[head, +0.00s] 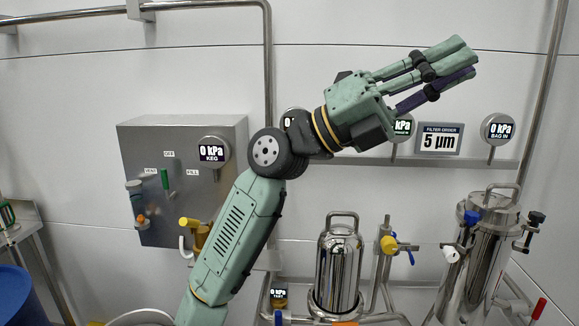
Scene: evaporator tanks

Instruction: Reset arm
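My arm, pale green and black, rises from the bottom of the head view, bends at a round black joint and reaches up to the right. My gripper (466,64) points to the upper right in front of the white wall, with green upper fingers and a darker purple lower one. The fingers lie close to each other in this view, and whether there is a gap between them is unclear. No object shows in the gripper, and it appears to touch nothing.
A grey control box (150,150) with a KEG gauge (213,152) is on the wall to the left. Below right stand a steel filter housing (339,262) and a larger steel vessel (485,250) with valves. A filter order sign (439,138) and BAG IN gauge (497,129) are under my gripper.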

